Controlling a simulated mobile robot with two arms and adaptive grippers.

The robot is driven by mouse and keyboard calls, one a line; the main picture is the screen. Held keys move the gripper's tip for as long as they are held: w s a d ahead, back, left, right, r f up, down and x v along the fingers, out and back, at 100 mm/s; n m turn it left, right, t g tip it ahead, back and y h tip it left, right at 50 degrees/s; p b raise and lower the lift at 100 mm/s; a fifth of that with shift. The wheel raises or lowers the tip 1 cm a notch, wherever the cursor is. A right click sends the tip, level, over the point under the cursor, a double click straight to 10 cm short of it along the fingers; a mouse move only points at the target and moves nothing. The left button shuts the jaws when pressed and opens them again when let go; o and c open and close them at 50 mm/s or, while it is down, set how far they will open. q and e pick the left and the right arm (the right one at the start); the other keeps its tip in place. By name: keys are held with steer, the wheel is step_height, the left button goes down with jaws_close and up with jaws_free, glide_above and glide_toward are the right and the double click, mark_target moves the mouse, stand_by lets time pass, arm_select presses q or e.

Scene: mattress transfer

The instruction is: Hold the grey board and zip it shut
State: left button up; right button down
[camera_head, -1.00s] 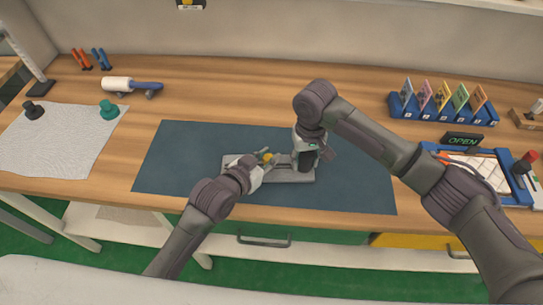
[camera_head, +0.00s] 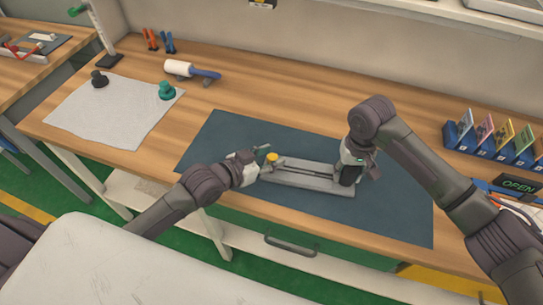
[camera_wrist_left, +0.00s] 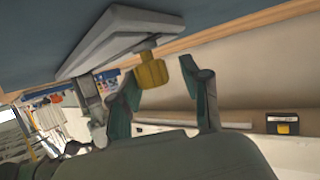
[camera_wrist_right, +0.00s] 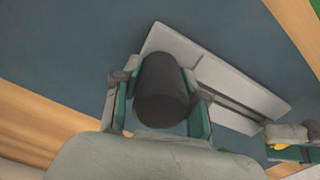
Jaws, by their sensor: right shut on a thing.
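The grey board (camera_head: 310,181) lies on the dark blue mat. A yellow knob (camera_head: 272,158) stands at its left end, and a dark block (camera_wrist_right: 163,85) at its right end. My right gripper (camera_head: 353,168) is shut on the dark block, with a finger on each side in the right wrist view. My left gripper (camera_head: 260,159) is at the left end of the board, beside the knob. In the left wrist view its fingers are spread, with the yellow knob (camera_wrist_left: 152,71) near their tips and a gap to one finger. A channel runs along the board (camera_wrist_right: 232,85).
The mat (camera_head: 400,215) is otherwise clear. A white cloth (camera_head: 120,125) with a black and a green knob lies left. A roller (camera_head: 190,70) is behind. A blue card rack (camera_head: 490,150) and an OPEN sign (camera_head: 518,184) are at right. A drawer handle (camera_head: 290,246) is below the bench edge.

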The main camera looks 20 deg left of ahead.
arm_select(q)
steer(key=shift+s, duration=0.1)
steer(key=v, duration=1)
steer(key=shift+s+a, duration=0.15)
steer(key=shift+s, duration=0.05)
steer(key=shift+s+a+r, duration=0.25)
steer(key=shift+s+r, duration=0.05)
steer(key=shift+s, duration=0.2)
arm_select(e)
steer(key=c, duration=0.5)
jaws_free()
steer(key=shift+c, duration=0.2)
